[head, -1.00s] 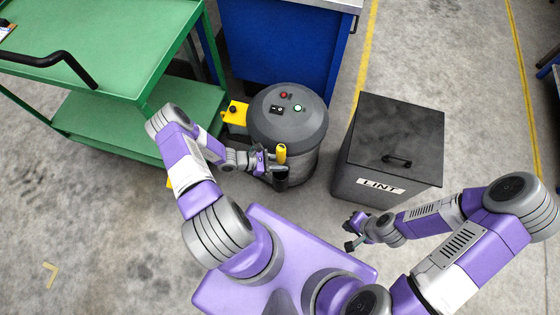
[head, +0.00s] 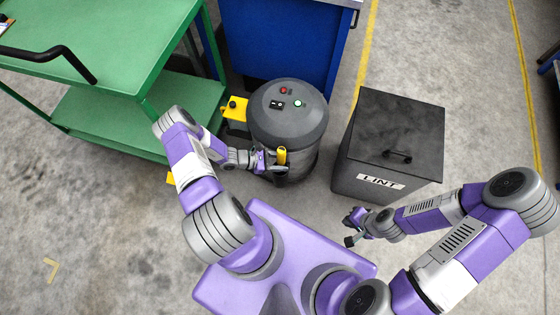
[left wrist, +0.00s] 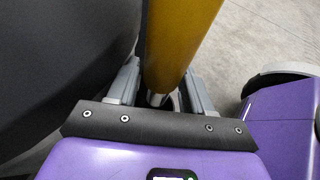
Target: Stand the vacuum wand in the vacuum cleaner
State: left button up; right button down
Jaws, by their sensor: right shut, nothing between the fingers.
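The vacuum cleaner (head: 288,125) is a grey drum with a domed lid, standing on the floor. The yellow vacuum wand (head: 281,156) is at its near side, seen almost end-on from above. My left gripper (head: 271,162) is shut on the wand. In the left wrist view the wand (left wrist: 175,45) runs between the fingers (left wrist: 160,90), with a metal lower end. A dark round opening (left wrist: 172,103) shows beside that end; I cannot tell whether the end is inside it. My right gripper (head: 352,228) is shut and empty, in front of the lint bin.
A dark bin labelled LINT (head: 392,140) stands right of the cleaner. A green cart (head: 90,100) is at the left and a blue cabinet (head: 280,45) behind.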

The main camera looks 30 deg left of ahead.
pick_arm(q)
jog(key=shift+o, duration=0.8)
jog(key=shift+a+r, duration=0.1)
jog(key=shift+a, duration=0.1)
jog(key=p+v, duration=0.2)
jog(key=v, duration=0.5)
jog(key=shift+s, duration=0.25)
